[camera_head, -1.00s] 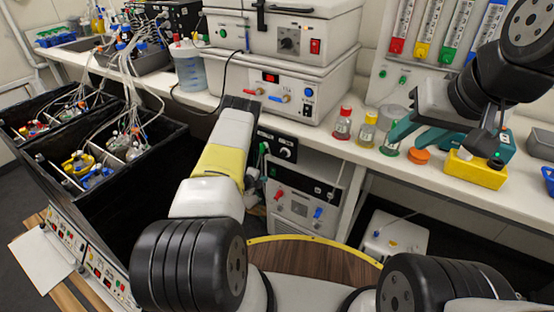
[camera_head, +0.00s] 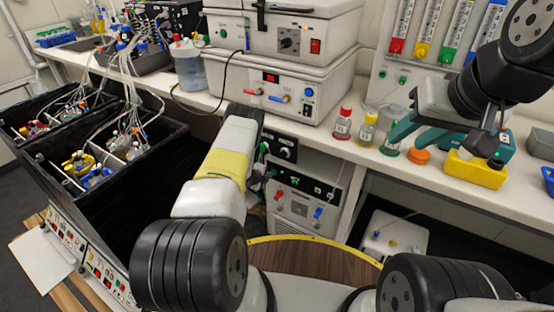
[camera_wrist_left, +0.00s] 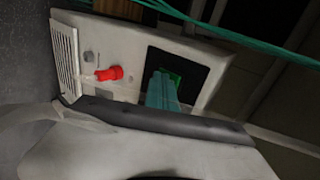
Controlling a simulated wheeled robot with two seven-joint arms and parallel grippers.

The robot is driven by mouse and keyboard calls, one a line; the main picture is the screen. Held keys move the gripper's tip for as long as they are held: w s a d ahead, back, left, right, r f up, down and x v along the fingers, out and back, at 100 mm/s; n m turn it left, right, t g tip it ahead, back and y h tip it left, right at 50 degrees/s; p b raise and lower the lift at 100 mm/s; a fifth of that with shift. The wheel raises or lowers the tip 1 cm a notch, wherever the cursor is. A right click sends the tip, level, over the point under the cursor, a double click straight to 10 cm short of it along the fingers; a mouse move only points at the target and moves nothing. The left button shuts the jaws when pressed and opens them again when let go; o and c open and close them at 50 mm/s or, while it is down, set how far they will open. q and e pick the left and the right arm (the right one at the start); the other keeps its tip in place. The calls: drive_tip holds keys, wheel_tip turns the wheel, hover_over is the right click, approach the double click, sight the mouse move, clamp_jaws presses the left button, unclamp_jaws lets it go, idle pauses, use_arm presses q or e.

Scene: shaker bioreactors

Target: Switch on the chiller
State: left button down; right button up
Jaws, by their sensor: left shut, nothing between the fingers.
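The chiller, which I take to be the pale unit under the bench (camera_head: 299,208), has a dark panel strip, a red fitting (camera_head: 279,195) and a blue fitting (camera_head: 318,213). In the left wrist view its red fitting (camera_wrist_left: 110,73) stands left of a black panel (camera_wrist_left: 195,72) with a green patch. My left gripper (camera_head: 266,172) is shut and empty at the chiller's upper left front. Its teal fingers (camera_wrist_left: 162,90) overlap the black panel; I cannot tell whether they touch it. My right gripper (camera_head: 403,145) looks open and empty above the bench at right.
A black box with a knob (camera_head: 282,148) hangs under the bench edge above the chiller. The bench (camera_head: 335,150) carries bottles, an orange lid (camera_head: 418,156) and a yellow block (camera_head: 475,170). Black-walled shaker bins (camera_head: 130,190) stand at left. A small white container (camera_head: 393,238) is on the floor.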

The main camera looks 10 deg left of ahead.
use_arm(q)
drive_tip(key=shift+w+r, duration=0.15)
drive_tip(key=shift+r, duration=0.05)
drive_tip(key=shift+d+r, duration=0.1)
drive_tip(key=shift+r, duration=0.6)
